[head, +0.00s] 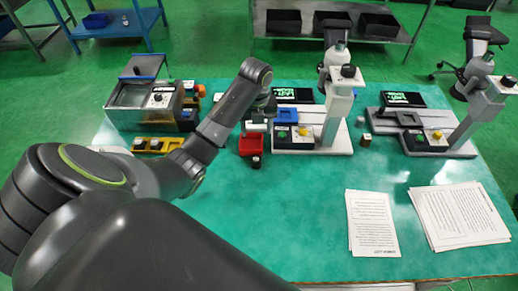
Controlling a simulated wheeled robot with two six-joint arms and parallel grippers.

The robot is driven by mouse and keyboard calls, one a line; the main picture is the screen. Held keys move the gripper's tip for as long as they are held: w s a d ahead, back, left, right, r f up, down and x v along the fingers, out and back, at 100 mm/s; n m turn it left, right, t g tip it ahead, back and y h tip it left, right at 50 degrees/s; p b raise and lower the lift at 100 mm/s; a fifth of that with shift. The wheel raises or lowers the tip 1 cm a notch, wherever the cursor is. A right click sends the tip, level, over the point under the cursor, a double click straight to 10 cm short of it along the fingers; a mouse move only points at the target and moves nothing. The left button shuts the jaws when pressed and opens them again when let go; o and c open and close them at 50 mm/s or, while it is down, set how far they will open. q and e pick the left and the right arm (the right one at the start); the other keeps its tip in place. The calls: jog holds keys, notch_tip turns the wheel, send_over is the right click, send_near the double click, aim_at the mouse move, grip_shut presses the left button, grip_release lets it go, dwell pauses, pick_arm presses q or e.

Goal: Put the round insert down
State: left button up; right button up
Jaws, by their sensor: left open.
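My left gripper (256,124) hangs over the left end of the first microscope stand on the green table, just above a red tray (250,143). It is open. A small dark piece (255,160) shows at the front of the red tray, too small to tell its shape. I cannot pick out the round insert for certain; the gripper and arm may hide it. A yellow holder (150,145) with small dark pieces stands to the left, partly behind my arm. My right gripper is not in view.
A metal tank machine (148,98) stands at the back left. Two microscope stands (330,135) (455,142) are at the middle and right, with a small brass block (366,139) between them. Paper sheets (371,222) (459,215) lie front right. The front middle is clear.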

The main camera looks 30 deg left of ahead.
pick_arm(q)
jog(key=b, duration=1.2)
send_near(256, 159)
jog(key=f, duration=0.5)
jog(key=shift+d+f, duration=0.2)
jog(key=shift+f, duration=0.55)
jog(key=shift+a+f, duration=0.15)
jog(key=shift+f, duration=1.95)
grip_shut()
notch_tip(256, 159, up, 5)
jog(key=shift+r, duration=0.1)
notch_tip(256, 159, up, 3)
jog(key=p, duration=0.3)
jog(key=shift+r, duration=0.2)
jog(key=shift+r+p, duration=0.75)
jog(key=shift+p, duration=0.2)
